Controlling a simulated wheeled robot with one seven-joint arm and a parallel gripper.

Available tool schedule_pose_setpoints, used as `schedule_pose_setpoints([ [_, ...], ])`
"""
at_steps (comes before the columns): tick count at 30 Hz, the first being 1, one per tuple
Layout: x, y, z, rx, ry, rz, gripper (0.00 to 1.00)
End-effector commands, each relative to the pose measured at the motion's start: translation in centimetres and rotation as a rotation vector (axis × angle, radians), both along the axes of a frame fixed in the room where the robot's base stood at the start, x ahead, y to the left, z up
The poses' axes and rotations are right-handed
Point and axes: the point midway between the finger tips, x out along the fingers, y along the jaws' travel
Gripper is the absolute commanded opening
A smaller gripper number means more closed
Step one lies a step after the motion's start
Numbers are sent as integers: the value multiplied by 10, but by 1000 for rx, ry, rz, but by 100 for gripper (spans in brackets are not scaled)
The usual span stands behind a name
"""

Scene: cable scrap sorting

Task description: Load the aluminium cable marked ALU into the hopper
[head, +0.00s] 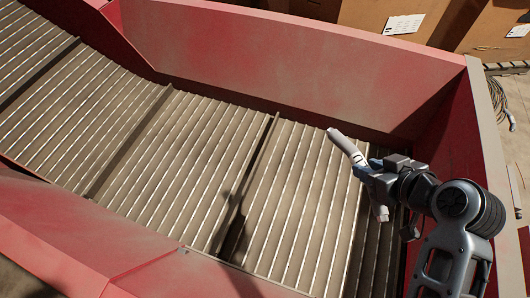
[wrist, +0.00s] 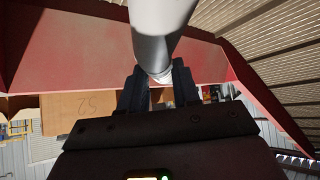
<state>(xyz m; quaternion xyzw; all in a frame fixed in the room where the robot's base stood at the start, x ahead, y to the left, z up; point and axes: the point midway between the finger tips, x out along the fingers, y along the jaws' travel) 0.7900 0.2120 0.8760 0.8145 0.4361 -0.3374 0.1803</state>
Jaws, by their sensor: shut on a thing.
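My gripper (head: 367,171) is shut on a thick pale grey cable piece (head: 344,145). The cable sticks out of the jaws toward the upper left, and its other end shows below the gripper. A small dark mark is on it near the jaws, too small to read. In the wrist view the cable (wrist: 160,38) stands between the two dark fingers (wrist: 158,92). The red hopper (head: 270,45) has sloping walls and a ribbed metal slat floor (head: 190,135). The gripper and cable are over the right part of this floor, inside the walls; their height above it is unclear.
The slat floor is empty apart from dark crossbars and a shadow. The hopper's right wall (head: 466,130) stands close beside my arm. Brown boxes (head: 395,20) are behind the back wall. Coiled cable (head: 500,100) lies outside at the right.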

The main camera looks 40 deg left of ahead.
Motion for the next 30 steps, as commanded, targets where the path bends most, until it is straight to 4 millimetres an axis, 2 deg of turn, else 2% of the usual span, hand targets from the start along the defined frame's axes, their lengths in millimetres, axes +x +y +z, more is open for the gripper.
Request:
schedule_pose_setpoints([
  [1, 0, 0, -11, 0, -1, -1, 0],
  [9, 0, 0, -38, 0, -1, -1, 0],
  [20, 0, 0, -40, 0, -1, -2, 0],
  [21, 0, 0, -40, 0, -1, -2, 35],
  [30, 0, 0, -41, 0, -1, -2, 61],
])
